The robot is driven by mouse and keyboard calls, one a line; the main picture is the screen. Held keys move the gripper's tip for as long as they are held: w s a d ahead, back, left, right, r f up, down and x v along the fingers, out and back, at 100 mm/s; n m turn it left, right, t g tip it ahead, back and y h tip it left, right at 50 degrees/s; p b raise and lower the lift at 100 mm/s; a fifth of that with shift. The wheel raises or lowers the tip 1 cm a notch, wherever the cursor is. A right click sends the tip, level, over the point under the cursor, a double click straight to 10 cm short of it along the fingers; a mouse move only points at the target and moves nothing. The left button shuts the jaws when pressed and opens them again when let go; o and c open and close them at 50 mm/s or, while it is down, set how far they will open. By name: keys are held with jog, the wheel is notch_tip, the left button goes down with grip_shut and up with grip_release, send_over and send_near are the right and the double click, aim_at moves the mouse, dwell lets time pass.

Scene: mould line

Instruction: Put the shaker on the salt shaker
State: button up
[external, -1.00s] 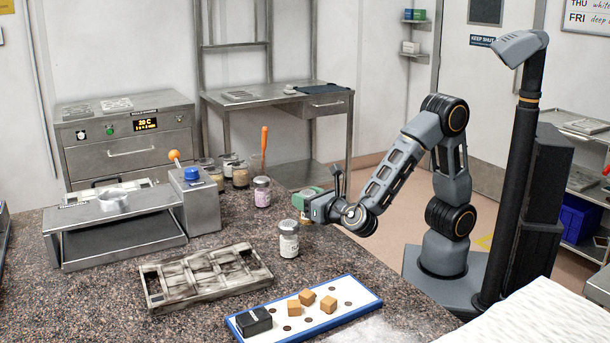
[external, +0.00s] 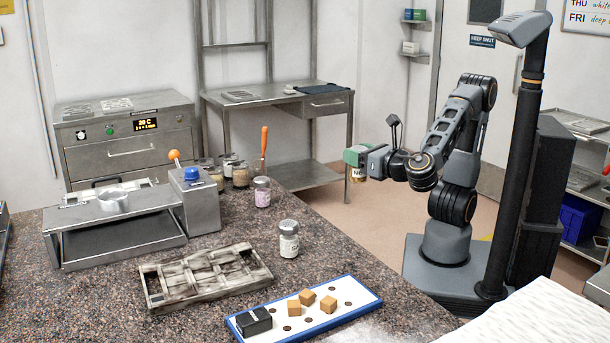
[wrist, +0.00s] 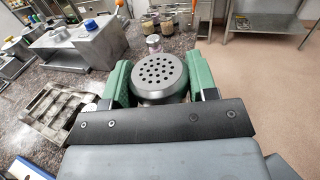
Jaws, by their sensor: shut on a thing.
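My gripper (external: 356,158) has green fingers and is shut on a shaker with a grey perforated lid (wrist: 158,74). In the external view the held shaker (external: 357,174) shows partly, with a pale label, out past the counter's right edge and above the floor. A glass jar with a grey lid and white label (external: 289,240) stands upright on the counter, left of and below my gripper in the picture. I cannot read its label, so I cannot tell if it is the salt shaker. A jar with pinkish contents (external: 262,194) stands farther back.
A weathered metal mould (external: 205,277) and a blue-edged white board (external: 345,300) with brown cubes and a black block lie on the counter. Several jars (external: 240,176) and an orange-handled tool (external: 264,142) stand at the back. Steel equipment (external: 115,222) fills the left.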

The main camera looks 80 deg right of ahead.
jog(key=w+a+r+n+t+y+p, duration=0.1)
jog(key=a+r+y+p, duration=0.1)
jog(key=a+r, duration=0.4)
jog(key=n, duration=0.1)
send_over(288, 223)
notch_tip(288, 223, down, 9)
jog(key=shift+f+y, duration=0.4)
jog(key=shift+f, duration=1.25)
jog(key=shift+f, duration=0.15)
jog(key=o, duration=1)
jog(key=shift+c, duration=0.2)
